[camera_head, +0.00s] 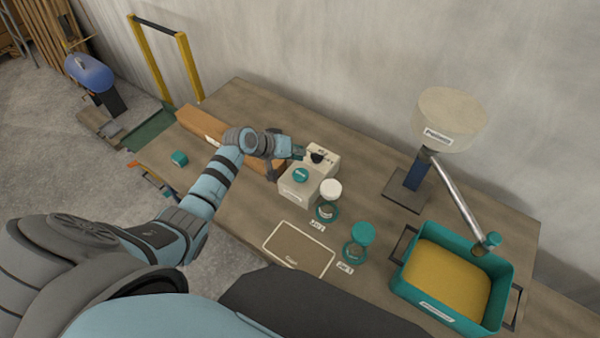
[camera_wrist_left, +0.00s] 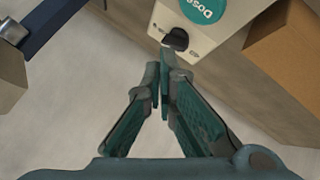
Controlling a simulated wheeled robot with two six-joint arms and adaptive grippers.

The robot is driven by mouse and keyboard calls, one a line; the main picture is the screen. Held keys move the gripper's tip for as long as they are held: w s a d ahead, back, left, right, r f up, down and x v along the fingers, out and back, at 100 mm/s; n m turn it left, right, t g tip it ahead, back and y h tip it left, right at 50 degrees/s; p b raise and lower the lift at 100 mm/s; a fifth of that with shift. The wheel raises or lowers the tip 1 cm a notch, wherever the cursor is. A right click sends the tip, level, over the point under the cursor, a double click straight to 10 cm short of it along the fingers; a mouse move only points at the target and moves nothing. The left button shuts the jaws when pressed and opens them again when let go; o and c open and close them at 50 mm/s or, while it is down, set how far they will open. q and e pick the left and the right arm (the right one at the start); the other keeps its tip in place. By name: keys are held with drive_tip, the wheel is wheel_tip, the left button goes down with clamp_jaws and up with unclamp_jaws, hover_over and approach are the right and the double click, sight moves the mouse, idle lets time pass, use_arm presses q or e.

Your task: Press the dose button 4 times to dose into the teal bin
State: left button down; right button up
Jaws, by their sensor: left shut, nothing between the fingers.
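The dose box (camera_head: 296,191) is a cream block on the table with a round teal dose button (camera_head: 300,175) and a black knob (camera_head: 317,157). My left gripper (camera_head: 298,152) is at the box's far left side, close to the knob, and is shut and empty. In the left wrist view its closed fingertips (camera_wrist_left: 164,72) show just short of the knob (camera_wrist_left: 176,39), and part of the dose button (camera_wrist_left: 203,9) is cut off by the top edge. The teal bin (camera_head: 403,287) stands at the right with yellow material in it. My right gripper is not seen.
A hopper (camera_head: 450,120) on a stand has a metal tube (camera_head: 459,194) reaching down to the bin. A cardboard box (camera_head: 205,126) is behind my left arm.

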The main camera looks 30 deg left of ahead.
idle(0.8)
use_arm(q)
drive_tip(key=r+n, duration=0.1)
drive_tip(key=n, duration=0.4)
drive_tip(key=d+r+n, duration=0.1)
drive_tip(key=n, duration=0.5)
drive_tip(key=r+n, duration=0.1)
drive_tip(key=n, duration=0.4)
drive_tip(key=shift+s+d+r+n+h+p, duration=0.2)
drive_tip(key=shift+s+r+n+h+p, duration=0.1)
drive_tip(key=shift+s+r+n+h, duration=0.1)
drive_tip(key=b, duration=0.7)
hover_over(301, 175)
wheel_tip(301, 175, down, 8)
drive_tip(key=shift+d+f, duration=0.1)
drive_tip(key=shift+f, duration=0.35)
